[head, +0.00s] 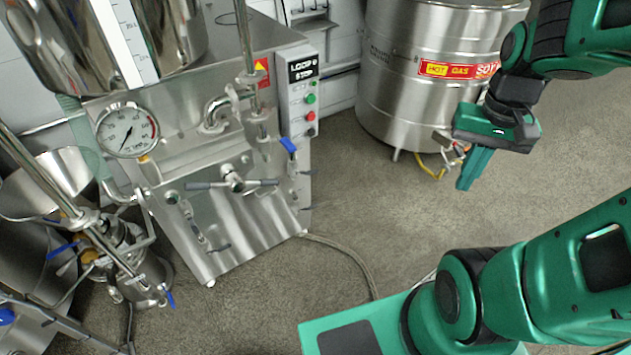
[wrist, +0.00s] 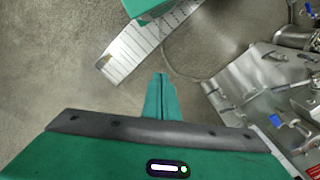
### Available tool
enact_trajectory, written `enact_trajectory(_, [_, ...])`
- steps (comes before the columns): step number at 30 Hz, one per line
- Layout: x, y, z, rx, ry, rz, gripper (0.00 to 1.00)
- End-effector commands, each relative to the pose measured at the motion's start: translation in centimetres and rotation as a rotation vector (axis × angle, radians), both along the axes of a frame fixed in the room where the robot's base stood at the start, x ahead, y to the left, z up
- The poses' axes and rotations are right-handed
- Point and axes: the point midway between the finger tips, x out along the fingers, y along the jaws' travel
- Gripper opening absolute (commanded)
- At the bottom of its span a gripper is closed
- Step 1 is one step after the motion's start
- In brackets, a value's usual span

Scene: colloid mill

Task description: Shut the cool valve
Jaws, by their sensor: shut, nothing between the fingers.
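My gripper (head: 466,182) hangs at the right in the head view, its fingers together and empty, pointing down over open floor. It also shows in the wrist view (wrist: 159,78). It is well apart from the steel mill cabinet (head: 235,225). Several blue-handled valves are in view: one blue handle (head: 288,146) at the cabinet's right side, one (head: 62,249) at the left pipework and one (head: 170,298) lower there. No legible label tells which is the cool valve. A blue handle (wrist: 275,120) shows at the right in the wrist view.
A steel drum (head: 405,105) with a hot gas label stands behind my gripper. A control box (head: 304,95) with buttons, a pressure gauge (head: 127,130) and a T-shaped handle (head: 232,183) are on the mill. A hose (head: 350,255) lies on the otherwise clear floor between.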

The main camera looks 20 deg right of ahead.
Motion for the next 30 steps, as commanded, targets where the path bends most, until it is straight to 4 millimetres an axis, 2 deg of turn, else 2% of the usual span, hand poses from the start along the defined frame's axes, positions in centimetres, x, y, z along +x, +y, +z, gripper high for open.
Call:
enact_trajectory(3, [3.3,0.0,-1.9,0.014,-0.007,-0.022,0.00])
enact_trajectory(14, [12.7,2.0,-8.7,0.131,-0.060,-0.122,0.00])
enact_trajectory(21, [17.9,4.6,-14.1,0.264,-0.091,-0.227,0.00])
enact_trajectory(30, [23.3,8.6,-20.6,0.480,-0.113,-0.420,0.00])
